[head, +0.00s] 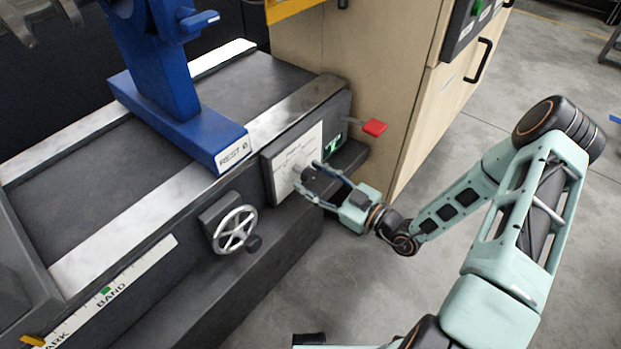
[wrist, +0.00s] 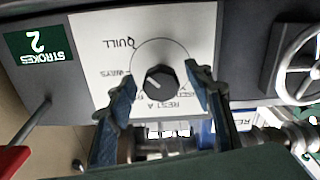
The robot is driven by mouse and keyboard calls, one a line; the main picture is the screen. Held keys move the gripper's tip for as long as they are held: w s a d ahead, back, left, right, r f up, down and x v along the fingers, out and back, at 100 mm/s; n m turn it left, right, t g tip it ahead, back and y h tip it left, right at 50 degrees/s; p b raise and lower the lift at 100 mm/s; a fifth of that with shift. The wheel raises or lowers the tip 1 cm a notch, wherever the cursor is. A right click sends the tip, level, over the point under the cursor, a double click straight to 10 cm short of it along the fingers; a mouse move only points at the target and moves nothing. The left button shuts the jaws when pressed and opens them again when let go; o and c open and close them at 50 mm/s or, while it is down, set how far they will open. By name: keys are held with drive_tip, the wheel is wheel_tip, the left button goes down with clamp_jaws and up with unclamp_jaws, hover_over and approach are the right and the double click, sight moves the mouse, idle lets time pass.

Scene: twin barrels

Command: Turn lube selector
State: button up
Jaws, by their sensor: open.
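The lube selector is a dark faceted knob (wrist: 160,78) at the centre of a white label plate (wrist: 205,45), seen upside down in the wrist view. The plate carries a circle and labels including QUILL, WAYS and REST A; some words are partly covered.
A handwheel (head: 235,230) is left of the plate. A red-tipped lever (head: 374,128) sticks out to the right, beside a green STROKES 2 label (wrist: 40,43). A blue rest (head: 205,140) stands on the bed above.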

drive_tip(key=shift+w+a, duration=0.2)
drive_tip(key=shift+a, duration=0.05)
drive_tip(key=c, duration=1.2)
drive_tip(key=shift+o, duration=0.2)
